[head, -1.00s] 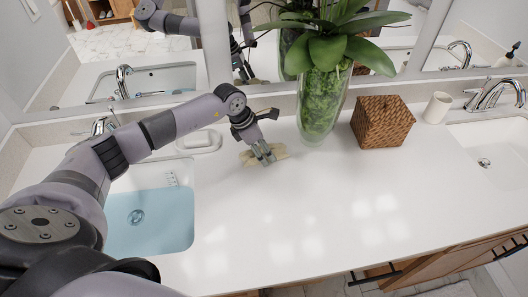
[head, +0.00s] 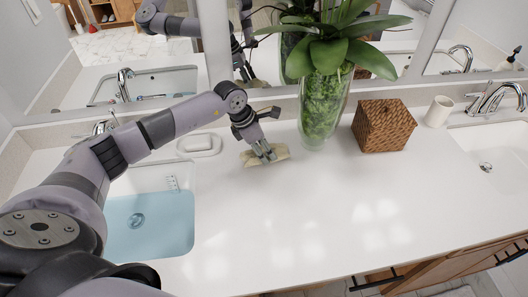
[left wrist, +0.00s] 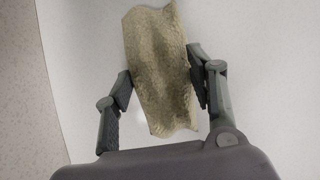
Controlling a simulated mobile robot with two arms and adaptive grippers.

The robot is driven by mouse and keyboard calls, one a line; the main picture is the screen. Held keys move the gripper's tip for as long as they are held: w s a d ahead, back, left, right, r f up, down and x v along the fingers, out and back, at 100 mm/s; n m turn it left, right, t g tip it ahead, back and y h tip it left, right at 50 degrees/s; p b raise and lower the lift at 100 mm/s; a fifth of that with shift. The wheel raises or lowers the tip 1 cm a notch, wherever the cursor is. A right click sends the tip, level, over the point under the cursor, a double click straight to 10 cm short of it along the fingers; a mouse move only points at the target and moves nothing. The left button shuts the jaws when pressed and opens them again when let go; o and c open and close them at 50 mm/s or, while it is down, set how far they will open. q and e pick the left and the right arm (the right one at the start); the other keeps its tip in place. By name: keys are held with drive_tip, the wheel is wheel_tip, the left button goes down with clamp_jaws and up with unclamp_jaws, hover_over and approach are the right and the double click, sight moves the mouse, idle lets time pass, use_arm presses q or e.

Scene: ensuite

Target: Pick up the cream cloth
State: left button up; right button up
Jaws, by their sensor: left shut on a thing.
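The cream cloth (head: 278,153) is at the back of the white counter, left of the plant vase. My left gripper (head: 266,157) is shut on it from above. In the left wrist view the cloth (left wrist: 160,70) is a textured, slightly folded strip between the two fingers of my left gripper (left wrist: 160,83). Its ends stick out beyond the fingers. I cannot tell for sure whether the cloth is touching the counter or just above it. My right gripper is not in view.
A glass vase with a green plant (head: 322,105) stands close to the right of the cloth. A woven box (head: 383,126) and a white cup (head: 438,110) are further right. A soap dish (head: 199,144) and a sink with water (head: 150,220) are left. The front middle counter (head: 310,220) is clear.

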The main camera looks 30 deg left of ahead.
use_arm(q)
wheel_tip(320, 180, up, 18)
drive_tip(key=b, duration=0.3)
drive_tip(key=shift+r+b, duration=0.25)
drive_tip(key=shift+b, duration=0.15)
drive_tip(key=o, duration=0.5)
drive_tip(key=shift+s+f, duration=0.1)
drive_tip(key=c, duration=0.5)
